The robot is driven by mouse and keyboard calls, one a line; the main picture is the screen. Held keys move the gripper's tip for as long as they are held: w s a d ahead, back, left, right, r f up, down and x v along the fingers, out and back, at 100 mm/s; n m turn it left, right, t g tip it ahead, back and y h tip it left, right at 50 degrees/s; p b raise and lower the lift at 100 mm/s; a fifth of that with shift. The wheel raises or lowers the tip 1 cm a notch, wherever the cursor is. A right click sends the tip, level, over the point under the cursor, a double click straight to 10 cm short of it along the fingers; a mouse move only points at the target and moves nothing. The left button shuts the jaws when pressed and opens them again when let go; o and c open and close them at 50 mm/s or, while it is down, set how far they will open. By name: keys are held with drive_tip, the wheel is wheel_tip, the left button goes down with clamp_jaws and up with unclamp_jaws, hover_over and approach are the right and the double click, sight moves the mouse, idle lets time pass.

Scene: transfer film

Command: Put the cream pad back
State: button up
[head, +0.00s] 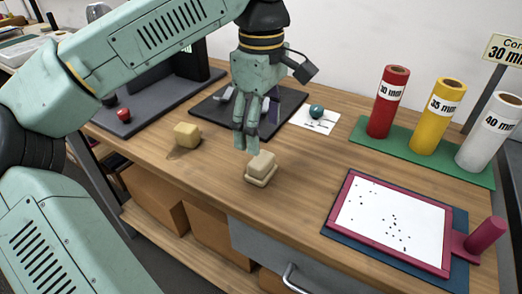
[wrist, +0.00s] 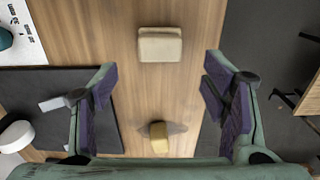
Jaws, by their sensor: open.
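The cream pad (head: 261,165) is a small block with a wider, paler lower part, lying on the wooden bench near its front edge. In the wrist view the cream pad (wrist: 160,46) is at upper centre, beyond the fingertips. My gripper (head: 246,143) points down above the bench, just behind and slightly left of the pad in the head view. In the wrist view my gripper (wrist: 160,82) has its purple-lined fingers wide apart, with nothing between the tips.
A dark mat (head: 207,105) lies behind my gripper. A white card with a teal ball (head: 316,111) is behind right. Bare wood surrounds the pad.

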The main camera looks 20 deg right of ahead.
sight(261, 159)
drive_tip(key=shift+r, duration=2.1)
